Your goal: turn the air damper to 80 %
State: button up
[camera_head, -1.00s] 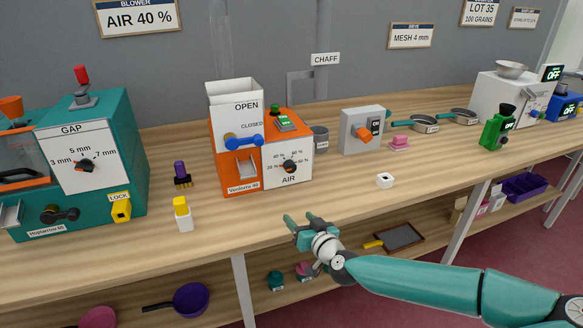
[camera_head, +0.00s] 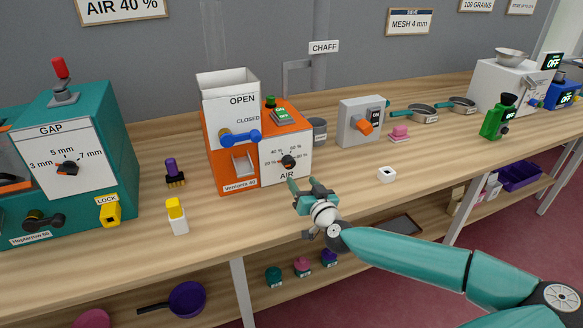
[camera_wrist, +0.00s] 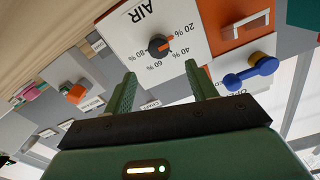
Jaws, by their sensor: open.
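The air damper knob (camera_head: 288,162) is a black dial on the white AIR panel (camera_head: 265,175) of the orange blower (camera_head: 215,168). In the wrist view the panel is upside down, and the knob (camera_wrist: 158,45) has an orange mark pointing roughly toward the 20 % and 40 % labels; I cannot read its exact setting. My gripper (camera_head: 303,184) is open and empty, in front of and a little below the AIR panel. In the wrist view its fingers (camera_wrist: 160,80) point toward the knob, with a gap to it.
A blue lever (camera_head: 240,138) is on the blower's front. A yellow-topped white block (camera_head: 177,217), a purple-handled brush (camera_head: 175,172) and a small white cube (camera_head: 387,174) stand on the bench. A teal machine (camera_head: 75,155) is at left, a grey switch box (camera_head: 360,122) at right.

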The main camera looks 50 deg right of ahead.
aim_at(291, 164)
jog(key=x, duration=0.8)
jog(key=shift+w+d, duration=0.15)
jog(key=shift+d, duration=0.05)
jog(key=c, duration=1)
